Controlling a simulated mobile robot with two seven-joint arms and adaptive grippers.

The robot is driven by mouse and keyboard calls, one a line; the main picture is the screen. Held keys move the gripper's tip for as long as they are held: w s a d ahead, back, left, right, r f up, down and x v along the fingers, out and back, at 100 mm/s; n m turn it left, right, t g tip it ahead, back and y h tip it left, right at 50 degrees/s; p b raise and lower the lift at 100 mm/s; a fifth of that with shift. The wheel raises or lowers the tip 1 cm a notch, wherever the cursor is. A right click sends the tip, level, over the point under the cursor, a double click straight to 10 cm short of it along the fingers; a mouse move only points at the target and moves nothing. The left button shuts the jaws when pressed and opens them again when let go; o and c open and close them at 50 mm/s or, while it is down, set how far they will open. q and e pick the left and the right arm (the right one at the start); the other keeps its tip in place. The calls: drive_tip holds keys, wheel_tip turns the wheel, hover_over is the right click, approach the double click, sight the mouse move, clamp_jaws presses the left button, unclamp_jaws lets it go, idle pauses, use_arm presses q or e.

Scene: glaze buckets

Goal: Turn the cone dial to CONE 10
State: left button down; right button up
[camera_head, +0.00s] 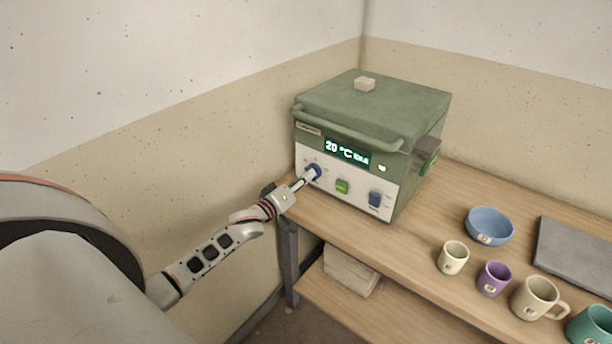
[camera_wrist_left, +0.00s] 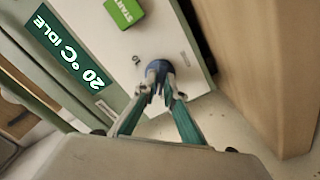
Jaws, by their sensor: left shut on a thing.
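The green kiln (camera_head: 375,110) stands on the wooden table with its lid down. Its display (camera_head: 347,152) reads 20 °C and, in the left wrist view, IDLE (camera_wrist_left: 60,42). The blue cone dial (camera_head: 316,169) is at the left of the white front panel. My left gripper (camera_head: 306,177) is shut on the dial; in the left wrist view its two fingertips (camera_wrist_left: 161,92) sit on either side of the blue dial (camera_wrist_left: 158,70). My right gripper is not in view.
A green START button (camera_head: 342,187) and a blue switch (camera_head: 375,199) are right of the dial. A blue bowl (camera_head: 490,226), several mugs (camera_head: 453,258) and a grey slab (camera_head: 575,256) stand on the table to the right. A beige block (camera_head: 364,84) lies on the lid.

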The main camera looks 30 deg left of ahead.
use_arm(q)
drive_tip(key=m+p, duration=0.1)
drive_tip(key=m, duration=0.2)
drive_tip(key=shift+m, duration=0.4)
drive_tip(key=m+p, duration=0.1)
drive_tip(key=m, duration=0.1)
drive_tip(key=shift+m, duration=1.3)
drive_tip(key=m, duration=0.3)
drive_tip(key=shift+m, duration=0.3)
drive_tip(key=m, duration=0.3)
drive_tip(key=shift+m, duration=0.3)
drive_tip(key=m, duration=0.3)
drive_tip(key=shift+m+b, duration=0.5)
drive_tip(key=shift+m, duration=0.8)
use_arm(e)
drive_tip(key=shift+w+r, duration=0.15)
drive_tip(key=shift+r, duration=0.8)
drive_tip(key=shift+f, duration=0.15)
use_arm(q)
drive_tip(key=c, duration=2.1)
unclamp_jaws()
drive_tip(key=shift+c, duration=0.2)
